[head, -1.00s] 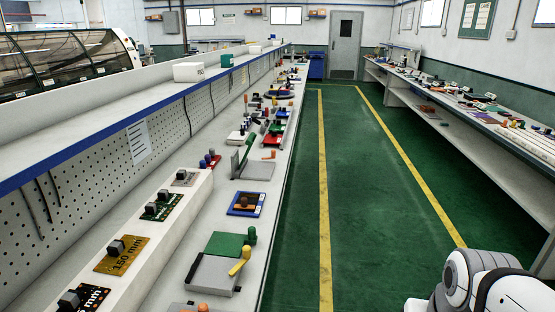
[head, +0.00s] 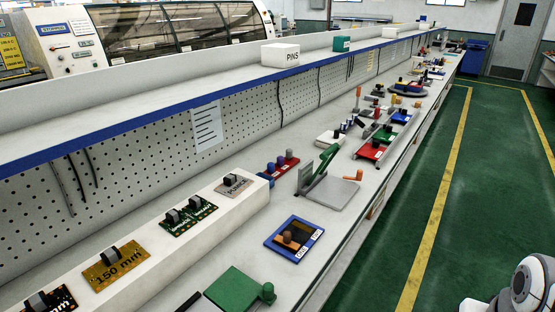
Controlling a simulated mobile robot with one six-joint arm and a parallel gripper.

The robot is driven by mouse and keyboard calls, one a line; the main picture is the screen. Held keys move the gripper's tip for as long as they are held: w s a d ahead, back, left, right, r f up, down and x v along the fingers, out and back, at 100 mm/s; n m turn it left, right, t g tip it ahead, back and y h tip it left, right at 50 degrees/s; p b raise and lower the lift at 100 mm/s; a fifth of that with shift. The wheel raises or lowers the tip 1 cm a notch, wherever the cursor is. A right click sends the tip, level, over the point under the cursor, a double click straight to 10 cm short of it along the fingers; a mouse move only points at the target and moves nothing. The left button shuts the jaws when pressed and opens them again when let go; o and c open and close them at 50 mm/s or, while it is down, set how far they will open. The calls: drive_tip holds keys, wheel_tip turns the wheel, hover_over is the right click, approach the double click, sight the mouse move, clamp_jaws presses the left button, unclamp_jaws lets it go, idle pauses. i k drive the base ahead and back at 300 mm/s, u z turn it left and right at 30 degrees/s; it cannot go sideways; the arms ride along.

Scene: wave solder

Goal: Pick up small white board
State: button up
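I cannot tell for certain which thing is the small white board. A pale grey-white board (head: 240,188) with dark lettering and a dark block on it lies at the far end of the long white ledge (head: 146,283). A small white flat piece (head: 329,138) with dark parts lies farther along the bench, behind the grey plate with the green lever (head: 321,180). My gripper is not in view. Only a white rounded part of my arm shows at the lower right corner, over the aisle and apart from the bench.
A gold board (head: 113,268) and a green board (head: 187,218) share the ledge. A blue-framed tray (head: 295,240) and a green block (head: 235,290) lie on the bench. A pegboard wall (head: 128,172) stands behind. The green aisle floor (head: 400,220) on the right is clear.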

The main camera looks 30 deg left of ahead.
sight(234, 185)
drive_tip(key=u, duration=0.2)
drive_tip(key=i, duration=0.4)
drive_tip(key=u, duration=0.3)
drive_tip(key=k, duration=0.75)
drive_tip(key=u, duration=0.2)
drive_tip(key=i, duration=1.3)
drive_tip(key=z, duration=0.05)
